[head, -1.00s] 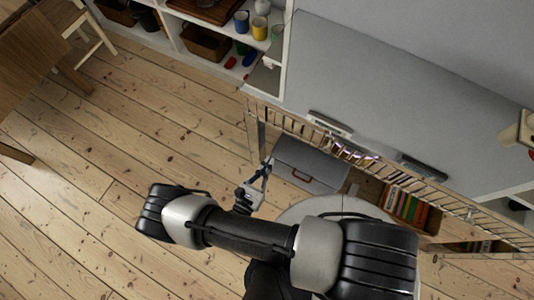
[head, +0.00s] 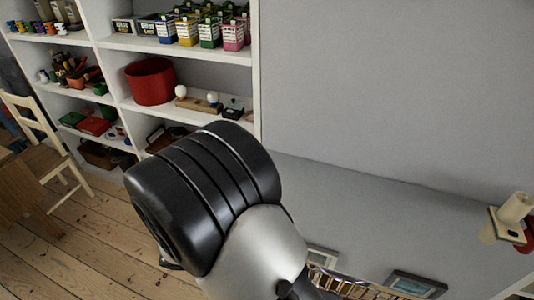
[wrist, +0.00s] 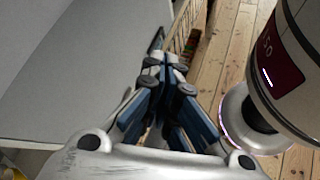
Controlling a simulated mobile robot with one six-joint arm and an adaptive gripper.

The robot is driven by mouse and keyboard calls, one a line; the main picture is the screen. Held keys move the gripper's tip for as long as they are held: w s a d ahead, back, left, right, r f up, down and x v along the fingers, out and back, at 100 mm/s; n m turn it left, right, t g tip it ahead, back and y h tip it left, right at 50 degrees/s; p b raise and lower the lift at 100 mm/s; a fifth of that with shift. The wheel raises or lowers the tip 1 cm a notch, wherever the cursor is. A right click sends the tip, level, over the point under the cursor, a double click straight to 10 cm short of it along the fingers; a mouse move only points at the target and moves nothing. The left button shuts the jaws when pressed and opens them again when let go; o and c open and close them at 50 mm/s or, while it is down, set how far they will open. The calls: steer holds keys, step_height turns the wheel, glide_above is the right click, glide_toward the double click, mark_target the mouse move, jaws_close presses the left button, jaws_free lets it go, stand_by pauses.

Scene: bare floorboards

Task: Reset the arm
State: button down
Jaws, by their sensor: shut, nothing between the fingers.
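My gripper (wrist: 162,62) shows in the wrist view with its blue and grey fingers together and nothing between them. It points along a wooden rail, with the grey wall surface on its left and floorboards on its right. In the head view, a black and silver joint of my arm fills the lower middle and the gripper itself is hidden or out of the picture.
White shelves (head: 112,42) stand at the back left, holding a red basket (head: 151,82) and several cartons (head: 209,32). A wooden chair (head: 45,150) stands at the left. A slatted rail (wrist: 183,30) runs close beside my gripper. Bare floorboards (head: 110,240) lie at lower left.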

steer(key=s+d+r+m+t+y, duration=0.1)
steer(key=s+d+r+m+y, duration=0.2)
steer(key=r, duration=0.3)
steer(key=s+d+r+m+y, duration=0.3)
steer(key=d+r+m+y, duration=0.1)
steer(key=r+m, duration=0.2)
steer(key=s+d+r+m+t+y, duration=0.1)
steer(key=s+d+r+m+y, duration=0.2)
steer(key=r, duration=0.4)
steer(key=shift+s+d+r+m+t+y, duration=0.15)
steer(key=shift+s+r+m+t+y, duration=0.15)
steer(key=shift+s+m+y, duration=0.65)
steer(key=shift+w+m+h, duration=0.25)
steer(key=shift+w, duration=0.15)
